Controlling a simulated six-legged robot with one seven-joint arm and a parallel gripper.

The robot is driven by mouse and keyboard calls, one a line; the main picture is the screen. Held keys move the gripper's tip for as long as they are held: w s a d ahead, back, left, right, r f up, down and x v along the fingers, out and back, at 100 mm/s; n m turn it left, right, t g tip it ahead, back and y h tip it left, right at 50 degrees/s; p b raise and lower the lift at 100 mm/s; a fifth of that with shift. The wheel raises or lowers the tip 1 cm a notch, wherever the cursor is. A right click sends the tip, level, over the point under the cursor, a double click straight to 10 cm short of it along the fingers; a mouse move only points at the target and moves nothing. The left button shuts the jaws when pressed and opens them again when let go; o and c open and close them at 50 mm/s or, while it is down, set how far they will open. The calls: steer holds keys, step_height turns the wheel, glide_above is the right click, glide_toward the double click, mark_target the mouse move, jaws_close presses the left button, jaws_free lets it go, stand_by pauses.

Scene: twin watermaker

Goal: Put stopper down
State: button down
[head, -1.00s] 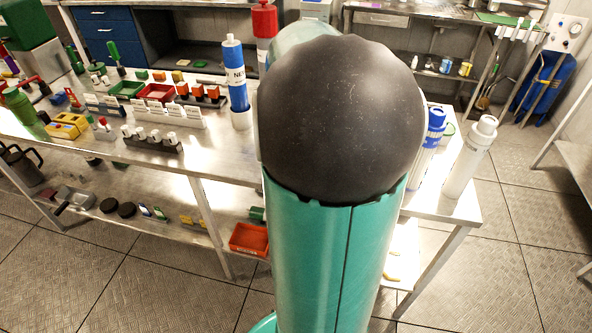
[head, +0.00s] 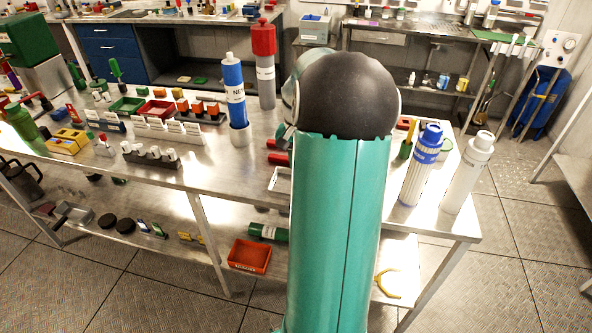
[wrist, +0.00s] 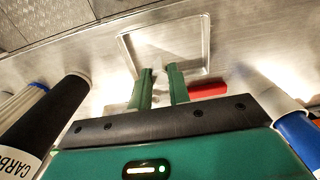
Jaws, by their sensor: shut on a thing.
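In the wrist view my gripper (wrist: 160,78) points toward the metal bench, its two green fingers a small gap apart. A shallow square tray (wrist: 207,52) with a pale rim lies on the bench just beyond the fingertips. In the head view my own arm hides the gripper and the stopper; part of the tray rim (head: 272,180) shows left of the arm.
A black cylinder marked CARB (wrist: 45,125) stands left of the gripper in the wrist view. A red thing (wrist: 208,90) lies close by on the right. In the head view, a blue-and-white cartridge (head: 235,92) stands left of my arm; a blue-topped cartridge (head: 421,168) and white cartridge (head: 467,175) stand right.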

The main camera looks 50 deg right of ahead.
steer(key=shift+w+d+f, duration=0.15)
steer(key=shift+w+f, duration=0.05)
steer(key=shift+f, duration=0.6)
steer(key=shift+w+d+f, duration=0.15)
steer(key=shift+w+f, duration=0.1)
steer(key=shift+f, duration=0.55)
steer(key=shift+w+d+f, duration=0.15)
steer(key=shift+w+f, duration=0.05)
steer(key=shift+f, duration=0.6)
steer(key=shift+f, duration=0.2)
steer(key=c, duration=1.3)
jaws_free()
steer(key=shift+r, duration=0.1)
step_height(320, 180, up, 12)
steer(key=shift+r, duration=0.15)
